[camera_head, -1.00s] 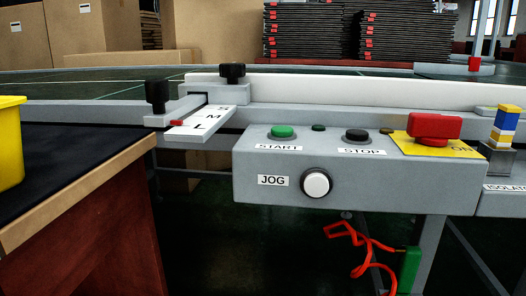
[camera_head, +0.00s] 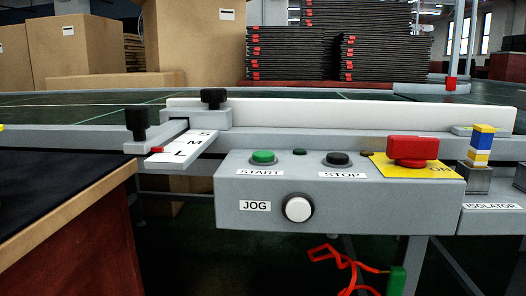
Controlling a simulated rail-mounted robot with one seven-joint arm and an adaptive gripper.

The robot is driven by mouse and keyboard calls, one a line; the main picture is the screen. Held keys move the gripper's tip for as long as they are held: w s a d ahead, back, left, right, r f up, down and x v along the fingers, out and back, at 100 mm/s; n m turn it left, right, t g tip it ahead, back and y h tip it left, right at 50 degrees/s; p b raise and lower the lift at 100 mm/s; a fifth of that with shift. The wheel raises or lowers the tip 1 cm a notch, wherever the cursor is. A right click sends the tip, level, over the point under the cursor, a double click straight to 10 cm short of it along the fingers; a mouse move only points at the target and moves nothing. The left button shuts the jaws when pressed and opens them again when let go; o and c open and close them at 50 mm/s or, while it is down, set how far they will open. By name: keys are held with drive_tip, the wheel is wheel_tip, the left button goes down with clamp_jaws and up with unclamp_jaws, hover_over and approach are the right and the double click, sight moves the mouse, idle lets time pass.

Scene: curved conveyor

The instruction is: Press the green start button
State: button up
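The green start button (camera_head: 263,157) sits on the top left of a grey control box (camera_head: 385,212), above a white START label (camera_head: 260,172). A black stop button (camera_head: 338,159) is to its right, with a small dark green round piece (camera_head: 299,152) between them. A red mushroom button (camera_head: 412,149) on a yellow plate (camera_head: 388,168) is at the right of the box. A white JOG button (camera_head: 298,208) is on the front face. My gripper is not in view, and nothing touches the start button.
The conveyor (camera_head: 60,112) runs behind the box, with a white guide rail (camera_head: 370,114). A sliding S-M-L scale with black knobs (camera_head: 213,97) is left of the box. A dark-topped table (camera_head: 60,185) stands at lower left. Cardboard boxes (camera_head: 190,45) and dark stacks (camera_head: 380,58) stand behind.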

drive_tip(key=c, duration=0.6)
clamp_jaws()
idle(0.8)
